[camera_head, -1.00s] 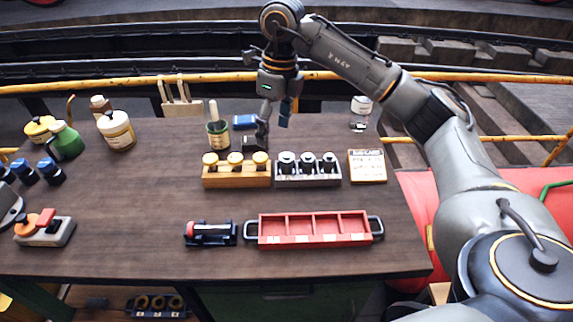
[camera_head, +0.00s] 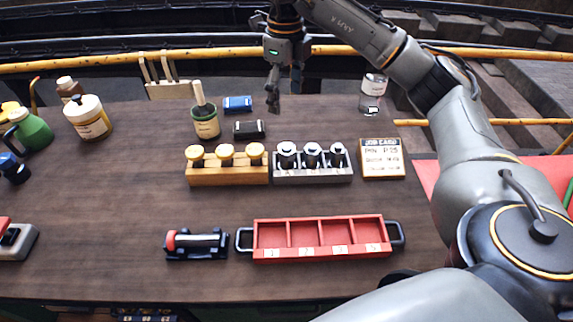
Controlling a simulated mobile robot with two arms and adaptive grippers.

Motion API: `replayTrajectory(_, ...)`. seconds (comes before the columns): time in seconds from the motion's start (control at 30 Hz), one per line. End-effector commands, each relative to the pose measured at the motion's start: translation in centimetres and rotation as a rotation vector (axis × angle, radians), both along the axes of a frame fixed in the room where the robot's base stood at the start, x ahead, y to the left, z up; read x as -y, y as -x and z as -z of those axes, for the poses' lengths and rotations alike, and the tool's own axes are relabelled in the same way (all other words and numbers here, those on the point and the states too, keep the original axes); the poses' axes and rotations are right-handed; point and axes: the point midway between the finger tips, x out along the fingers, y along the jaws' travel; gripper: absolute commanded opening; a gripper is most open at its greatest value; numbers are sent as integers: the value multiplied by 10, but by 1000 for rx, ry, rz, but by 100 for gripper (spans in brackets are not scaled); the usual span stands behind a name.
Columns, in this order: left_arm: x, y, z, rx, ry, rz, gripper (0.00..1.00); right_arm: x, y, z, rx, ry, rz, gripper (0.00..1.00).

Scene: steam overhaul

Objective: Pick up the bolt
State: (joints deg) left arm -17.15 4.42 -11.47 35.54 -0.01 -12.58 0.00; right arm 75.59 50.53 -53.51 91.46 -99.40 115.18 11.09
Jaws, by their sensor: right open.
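A grey metal rack (camera_head: 312,178) stands right of the table's middle with three dark upright pieces capped by pale metal rings; they look like bolts or similar fittings, such as the left one (camera_head: 287,155). A wooden rack (camera_head: 228,175) left of it holds three pieces with round yellowish tops, such as the middle one (camera_head: 226,153). I cannot tell for sure which piece is the bolt. My right gripper (camera_head: 284,96) is open and empty, pointing down behind and above the metal rack, apart from it. My left gripper is not in view.
A red tray (camera_head: 318,255) with empty compartments lies in front. A dark cradle with a red-ended roller (camera_head: 196,243) is left of it. A job card (camera_head: 382,158), a glass jar (camera_head: 372,94), a brush pot (camera_head: 205,122) and small blue (camera_head: 238,104) and black blocks (camera_head: 249,129) stand around.

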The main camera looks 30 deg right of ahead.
Motion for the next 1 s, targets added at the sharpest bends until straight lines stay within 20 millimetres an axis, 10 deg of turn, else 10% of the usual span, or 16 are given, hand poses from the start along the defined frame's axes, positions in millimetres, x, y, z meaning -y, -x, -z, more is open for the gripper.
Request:
replayTrajectory(0.3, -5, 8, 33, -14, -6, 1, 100, 0, 0, 36, -2, -1, -1, 72)
replayTrajectory(1.0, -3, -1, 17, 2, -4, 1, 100, 1, 0, 125, -4, 0, 0, 72)
